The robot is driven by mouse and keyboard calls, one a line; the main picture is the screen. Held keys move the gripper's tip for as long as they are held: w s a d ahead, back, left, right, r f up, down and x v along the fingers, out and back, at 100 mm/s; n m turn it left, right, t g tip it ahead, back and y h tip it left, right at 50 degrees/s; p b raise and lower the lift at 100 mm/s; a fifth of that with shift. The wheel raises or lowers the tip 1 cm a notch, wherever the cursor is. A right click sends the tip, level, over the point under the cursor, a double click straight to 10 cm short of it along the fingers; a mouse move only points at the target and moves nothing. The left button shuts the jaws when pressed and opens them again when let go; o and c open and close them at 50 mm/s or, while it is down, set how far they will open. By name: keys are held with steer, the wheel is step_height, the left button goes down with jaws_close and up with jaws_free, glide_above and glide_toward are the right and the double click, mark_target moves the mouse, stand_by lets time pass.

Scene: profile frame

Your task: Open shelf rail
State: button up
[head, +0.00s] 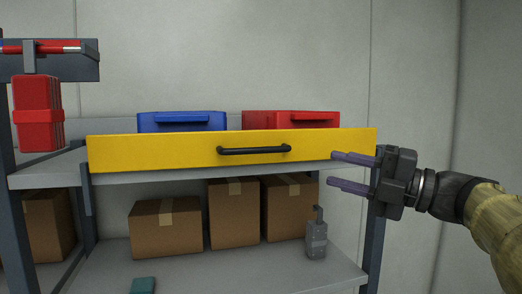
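A yellow rail (150,152) with a black bar handle (254,150) spans the front of the upper shelf (130,177). The rail stands upright along the shelf edge, in front of the bins. My gripper (342,169) is at the right, near the right end of the rail and to the right of the handle. Its two purple fingers point left and are spread apart, with nothing between them. The handle is fully in view and apart from the fingers. The view does not clearly show how far the fingers are in front of the rail.
A blue bin (181,121) and a red bin (291,119) sit behind the rail. Several cardboard boxes (166,226) and a grey handheld device (316,238) stand on the lower shelf (235,270). A red pack (37,110) hangs at the left. A shelf post (374,240) stands below my gripper.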

mark_target(264, 152)
steer(key=p+x, duration=0.7)
steer(key=x, duration=0.9)
steer(key=shift+w+a+r, duration=0.1)
steer(key=shift+w+a, duration=0.2)
steer(key=shift+a, duration=0.05)
jaws_close()
